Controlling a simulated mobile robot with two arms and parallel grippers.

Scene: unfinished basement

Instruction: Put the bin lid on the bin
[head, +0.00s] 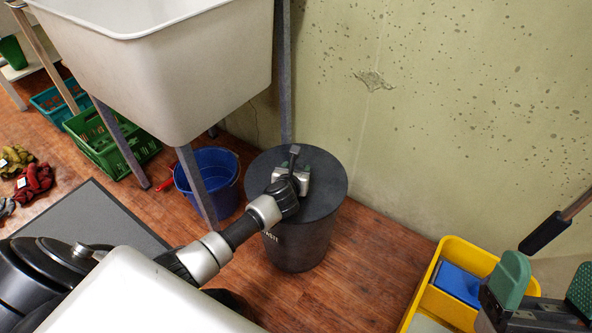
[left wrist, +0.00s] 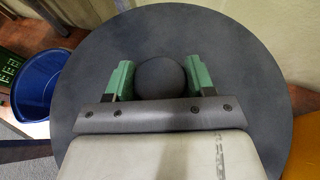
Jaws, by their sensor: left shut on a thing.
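The dark grey round bin lid (head: 326,198) lies level over the top of the dark grey bin (head: 300,246) beside the wall. No clear gap shows between lid and bin, but I cannot tell whether the rim is fully seated. My left gripper (head: 294,164) is over the lid's middle. In the left wrist view, its green fingers are shut on the lid's round knob (left wrist: 160,78), and the lid hides the bin's opening. My right gripper (head: 546,281) is at the lower right, its green fingers wide apart and empty.
A white sink (head: 190,75) on grey legs stands left of the bin, with a blue bucket (head: 210,180) under it. A green crate (head: 108,142) is farther left. A yellow container (head: 470,255) stands at the lower right. Wooden floor (head: 365,255) is clear between bin and yellow container.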

